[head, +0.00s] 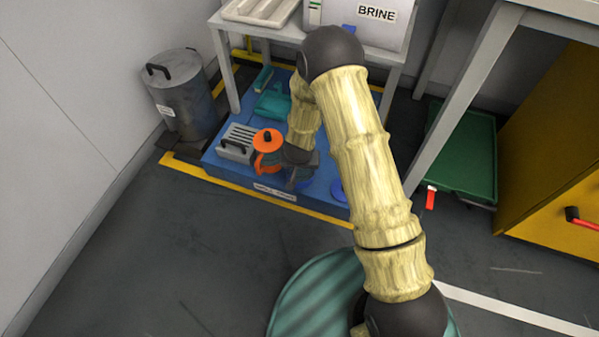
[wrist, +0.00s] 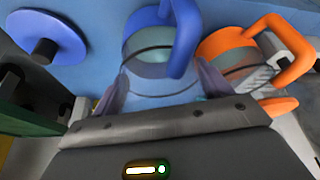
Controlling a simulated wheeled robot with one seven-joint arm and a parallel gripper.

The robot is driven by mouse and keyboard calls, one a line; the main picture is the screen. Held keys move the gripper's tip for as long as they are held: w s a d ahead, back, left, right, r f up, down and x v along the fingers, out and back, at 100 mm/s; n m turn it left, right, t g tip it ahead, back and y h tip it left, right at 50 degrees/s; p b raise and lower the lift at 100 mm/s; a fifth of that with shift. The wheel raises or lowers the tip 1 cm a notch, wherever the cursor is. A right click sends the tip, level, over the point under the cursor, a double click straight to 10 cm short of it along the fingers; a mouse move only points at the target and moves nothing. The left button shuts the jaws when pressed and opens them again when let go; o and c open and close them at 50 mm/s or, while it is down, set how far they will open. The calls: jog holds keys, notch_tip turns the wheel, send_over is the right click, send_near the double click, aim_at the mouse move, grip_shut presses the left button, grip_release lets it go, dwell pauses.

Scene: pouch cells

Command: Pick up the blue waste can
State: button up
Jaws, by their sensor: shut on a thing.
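The blue waste can (wrist: 155,75) has a blue rim and handle and a clear body. In the wrist view it sits between the two fingers of my gripper (wrist: 165,92), which are shut on its body. In the head view my gripper (head: 299,170) reaches down to the blue platform, and the arm and gripper hide most of the can. I cannot tell whether the can still touches the platform.
An orange can (head: 267,150) stands close beside my gripper; its handle shows in the wrist view (wrist: 285,55). A grey slotted box (head: 238,142) and teal items are behind on the blue platform (head: 222,160). White table legs (head: 227,75) rise nearby. A grey bin (head: 184,95) stands left.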

jog(key=shift+r, duration=0.1)
notch_tip(320, 180, up, 10)
jog(key=p, duration=0.7)
dwell(0.5)
